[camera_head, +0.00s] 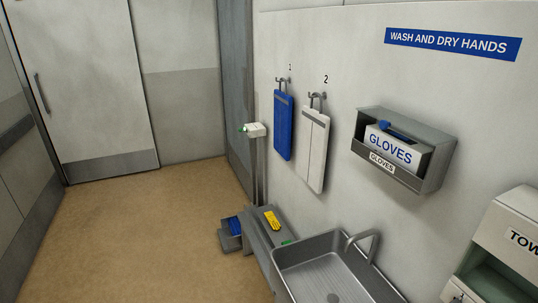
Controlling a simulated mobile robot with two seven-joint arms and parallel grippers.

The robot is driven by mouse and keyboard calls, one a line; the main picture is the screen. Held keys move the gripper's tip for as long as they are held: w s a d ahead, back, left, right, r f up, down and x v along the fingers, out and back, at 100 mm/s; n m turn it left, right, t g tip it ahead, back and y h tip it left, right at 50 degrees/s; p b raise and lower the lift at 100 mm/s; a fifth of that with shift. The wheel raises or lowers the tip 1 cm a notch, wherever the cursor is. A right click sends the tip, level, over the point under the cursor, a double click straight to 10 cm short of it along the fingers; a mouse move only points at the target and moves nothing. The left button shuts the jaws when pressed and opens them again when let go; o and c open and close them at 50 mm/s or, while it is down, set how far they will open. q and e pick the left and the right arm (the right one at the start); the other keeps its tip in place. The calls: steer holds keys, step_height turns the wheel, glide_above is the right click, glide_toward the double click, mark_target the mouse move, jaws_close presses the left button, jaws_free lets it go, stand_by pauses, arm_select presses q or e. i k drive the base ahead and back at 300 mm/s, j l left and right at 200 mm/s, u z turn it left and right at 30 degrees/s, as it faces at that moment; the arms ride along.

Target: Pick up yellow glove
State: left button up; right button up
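A small flat yellow item (272,220) with dark marks lies on top of a grey metal bench (257,235) beside the sink. It looks like the yellow glove, but it is too small to make out fingers. Nothing touches it from above. Neither of my grippers is in view.
A steel sink (290,258) adjoins the bench. A grey step with a blue item (235,225) stands at its left. The brown floor (140,235) at left is clear.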

mark_target(273, 222)
steer(key=i+j+u, duration=0.35)
steer(key=i, duration=0.5)
steer(key=i+u, duration=0.4)
steer(key=i, duration=0.45)
steer(key=i+z, duration=0.15)
steer(key=i, duration=0.55)
steer(key=i+z, duration=0.2)
steer(key=i, duration=0.5)
steer(key=i+j+z, duration=0.15)
steer(key=i, duration=0.55)
steer(key=i+z, duration=0.3)
steer(key=z, duration=0.2)
steer(key=i+z, duration=0.35)
steer(key=z, duration=0.15)
steer(key=i+j+z, duration=0.25)
steer(key=z, duration=0.2)
